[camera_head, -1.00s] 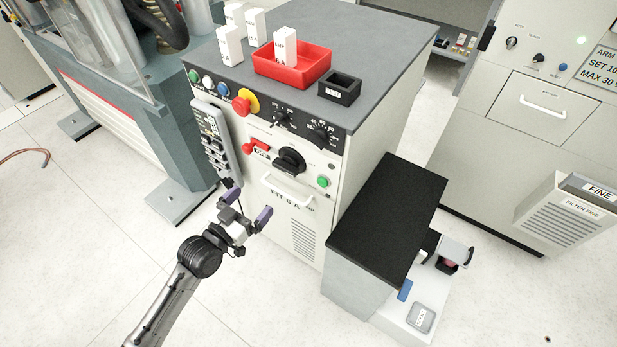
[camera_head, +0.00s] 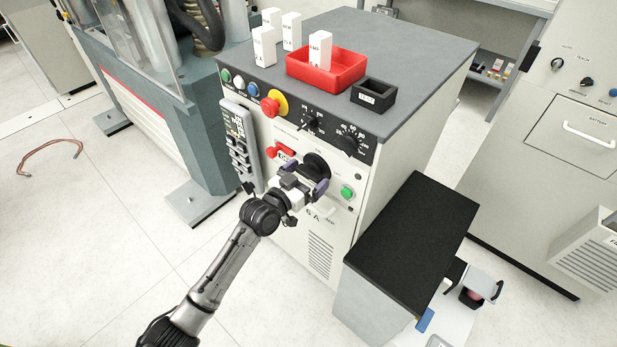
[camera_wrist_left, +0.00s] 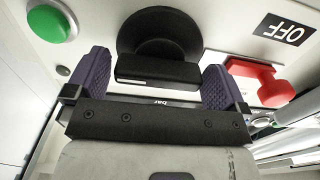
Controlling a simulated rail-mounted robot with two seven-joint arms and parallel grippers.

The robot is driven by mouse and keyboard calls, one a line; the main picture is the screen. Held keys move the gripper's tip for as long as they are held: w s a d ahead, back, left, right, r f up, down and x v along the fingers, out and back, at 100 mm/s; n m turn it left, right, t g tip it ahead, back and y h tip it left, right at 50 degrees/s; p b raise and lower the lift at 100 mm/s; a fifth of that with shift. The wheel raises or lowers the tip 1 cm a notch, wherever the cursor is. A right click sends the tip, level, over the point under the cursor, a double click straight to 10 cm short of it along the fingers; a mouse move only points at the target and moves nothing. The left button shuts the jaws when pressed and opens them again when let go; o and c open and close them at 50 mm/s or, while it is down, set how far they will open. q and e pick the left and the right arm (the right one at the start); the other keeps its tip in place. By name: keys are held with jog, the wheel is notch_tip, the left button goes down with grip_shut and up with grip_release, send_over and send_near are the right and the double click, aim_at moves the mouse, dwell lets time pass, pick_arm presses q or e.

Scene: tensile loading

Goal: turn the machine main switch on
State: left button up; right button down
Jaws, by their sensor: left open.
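The main switch (camera_head: 316,165) is a black round rotary knob on the white front of the machine cabinet. It also shows in the left wrist view (camera_wrist_left: 158,40), with its grip bar (camera_wrist_left: 158,70) lying level in that picture. My left gripper (camera_head: 306,178) is in front of the knob. In the wrist view its purple-padded fingers (camera_wrist_left: 157,85) are spread to either side of the grip bar, with gaps left and right. It is open and holds nothing. Part of the knob is hidden by the gripper in the head view. My right gripper does not show.
A red lever (camera_head: 279,150) with an OFF plate (camera_wrist_left: 286,30) is left of the knob in the head view. A green button (camera_head: 347,192) is to its right. A yellow-red emergency button (camera_head: 272,103) sits above. A black-topped low cabinet (camera_head: 410,245) stands at the right.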

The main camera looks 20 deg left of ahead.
pick_arm(q)
jog(key=shift+w+d, duration=0.15)
jog(key=shift+w, duration=0.15)
jog(key=c, duration=0.7)
jog(key=n+p, duration=0.2)
jog(key=p, duration=0.1)
jog(key=shift+r+n, duration=0.2)
jog(key=shift+n, duration=0.2)
jog(key=shift+c, duration=0.2)
jog(key=n+p, duration=0.1)
jog(key=n, duration=0.1)
jog(key=shift+n+p, duration=0.35)
jog(key=shift+n, duration=0.05)
jog(key=n+p, duration=0.2)
jog(key=n, duration=0.3)
jog(key=shift+f, duration=0.1)
jog(key=n, duration=0.4)
jog(key=shift+p, duration=0.3)
jog(key=shift+f+n+p, duration=0.1)
jog(key=shift+n+p, duration=0.2)
jog(key=shift+n, duration=1.3)
